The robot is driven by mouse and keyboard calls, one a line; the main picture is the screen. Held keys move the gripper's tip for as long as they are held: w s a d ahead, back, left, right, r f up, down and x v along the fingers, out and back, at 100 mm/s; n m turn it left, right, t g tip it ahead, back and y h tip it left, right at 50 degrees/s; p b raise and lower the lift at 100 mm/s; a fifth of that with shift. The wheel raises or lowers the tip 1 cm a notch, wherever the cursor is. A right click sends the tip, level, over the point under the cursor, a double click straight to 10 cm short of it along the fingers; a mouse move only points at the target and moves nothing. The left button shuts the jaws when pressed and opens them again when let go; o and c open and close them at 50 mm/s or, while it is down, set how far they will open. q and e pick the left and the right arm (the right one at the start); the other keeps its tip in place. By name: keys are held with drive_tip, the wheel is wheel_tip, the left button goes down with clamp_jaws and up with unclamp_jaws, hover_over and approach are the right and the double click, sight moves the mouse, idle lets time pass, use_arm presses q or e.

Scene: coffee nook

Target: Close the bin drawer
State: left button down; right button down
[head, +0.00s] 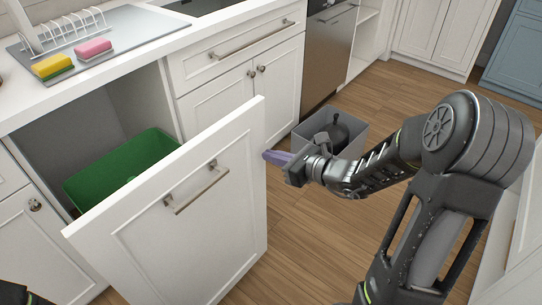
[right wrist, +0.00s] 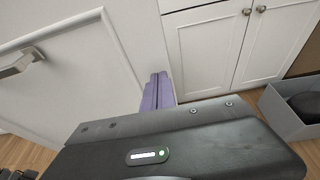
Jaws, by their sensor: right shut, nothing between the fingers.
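The bin drawer (head: 150,240) stands pulled out from the cabinet, its white front panel with a metal handle (head: 195,187) facing me. A green bin (head: 110,172) sits behind the panel, partly hidden by it. My right gripper (head: 268,156) is shut and empty, its purple fingers at the right edge of the panel. In the right wrist view the purple fingers (right wrist: 157,92) are beside that edge; whether they touch it I cannot tell. My left gripper is not in view; only a dark bit of my body shows at the bottom left.
A grey box (head: 352,135) with a dark object in it stands on the wooden floor behind my right gripper. White cabinets (head: 230,90) and a counter with a dish rack (head: 70,32) and sponges run along the back. Bare floor (head: 300,230) lies right of the drawer.

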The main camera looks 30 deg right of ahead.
drive_tip(key=shift+w+a, duration=0.1)
drive_tip(key=shift+w, duration=0.25)
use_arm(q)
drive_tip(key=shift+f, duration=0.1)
use_arm(e)
drive_tip(key=shift+w+a, duration=0.1)
